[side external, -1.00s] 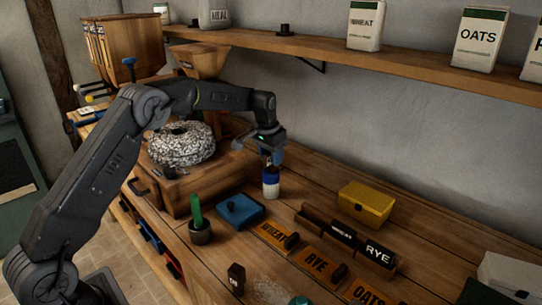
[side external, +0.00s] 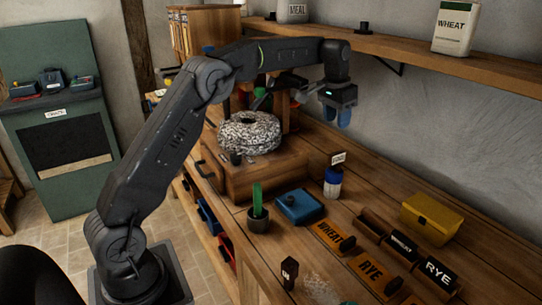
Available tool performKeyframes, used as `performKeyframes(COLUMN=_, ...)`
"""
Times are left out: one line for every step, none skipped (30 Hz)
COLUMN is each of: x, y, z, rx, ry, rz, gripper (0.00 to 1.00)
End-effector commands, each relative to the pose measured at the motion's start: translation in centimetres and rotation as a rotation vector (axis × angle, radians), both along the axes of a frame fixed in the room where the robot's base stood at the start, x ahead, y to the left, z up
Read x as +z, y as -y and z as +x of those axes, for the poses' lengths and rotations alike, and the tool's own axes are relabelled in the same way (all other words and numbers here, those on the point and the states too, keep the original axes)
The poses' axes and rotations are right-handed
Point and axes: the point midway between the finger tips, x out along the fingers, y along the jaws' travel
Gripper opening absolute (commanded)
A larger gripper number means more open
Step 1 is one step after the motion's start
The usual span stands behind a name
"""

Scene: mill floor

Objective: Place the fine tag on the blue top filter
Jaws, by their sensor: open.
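A small white tag (side external: 338,158) with dark lettering too small to read surely shows right at the top of a blue-and-white jar (side external: 333,183) on the bench. I cannot tell whether it rests on the jar or stands just behind it. My gripper (side external: 338,118) is open and empty, pointing down above the tag and clear of it. I cannot surely tell which thing is the blue top filter. A blue flat box (side external: 299,206) with a dark knob lies left of the jar.
A millstone (side external: 249,132) on a wooden base stands at the back left. A green pot (side external: 258,216), wheat plate (side external: 334,238), rye plate (side external: 375,271) and yellow box (side external: 429,217) lie nearby. A shelf (side external: 400,52) runs above. Blue (side external: 208,220) and red (side external: 226,250) bins sit under the bench.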

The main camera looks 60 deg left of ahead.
Motion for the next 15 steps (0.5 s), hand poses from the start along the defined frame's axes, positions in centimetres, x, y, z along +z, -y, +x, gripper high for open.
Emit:
performKeyframes(x=0.7, y=0.4, z=-0.5, rx=-0.001, ry=0.009, rz=0.002, gripper=0.44)
performKeyframes(x=1.2, y=0.7, z=-0.9, rx=-0.001, ry=0.013, rz=0.002, gripper=0.44)
performKeyframes(x=1.9, y=1.1, z=-1.7, rx=-0.001, ry=0.022, rz=0.004, gripper=0.44)
performKeyframes(x=2.6, y=1.5, z=-2.4, rx=-0.001, ry=0.032, rz=0.006, gripper=0.44)
performKeyframes(x=3.3, y=2.0, z=-3.2, rx=-0.002, ry=0.041, rz=0.008, gripper=0.44)
performKeyframes(x=4.2, y=2.8, z=-4.5, rx=-0.002, ry=0.056, rz=0.011, gripper=0.44)
performKeyframes(x=4.9, y=3.3, z=-5.7, rx=-0.001, ry=0.066, rz=0.012, gripper=0.44)
performKeyframes(x=5.5, y=3.9, z=-6.8, rx=-0.001, ry=0.078, rz=0.014, gripper=0.44)
performKeyframes(x=6.2, y=4.6, z=-8.5, rx=0.000, ry=0.093, rz=0.016, gripper=0.44)
performKeyframes(x=6.7, y=5.2, z=-9.7, rx=-0.001, ry=0.106, rz=0.017, gripper=0.44)
performKeyframes(x=7.1, y=5.7, z=-11.0, rx=0.000, ry=0.117, rz=0.018, gripper=0.44)
performKeyframes(x=7.5, y=6.3, z=-12.8, rx=0.000, ry=0.133, rz=0.019, gripper=0.44)
performKeyframes(x=7.7, y=6.8, z=-14.1, rx=0.000, ry=0.145, rz=0.020, gripper=0.44)
performKeyframes(x=7.8, y=7.2, z=-15.5, rx=-0.001, ry=0.156, rz=0.020, gripper=0.44)
performKeyframes(x=7.9, y=7.8, z=-17.3, rx=0.001, ry=0.173, rz=0.021, gripper=0.44)
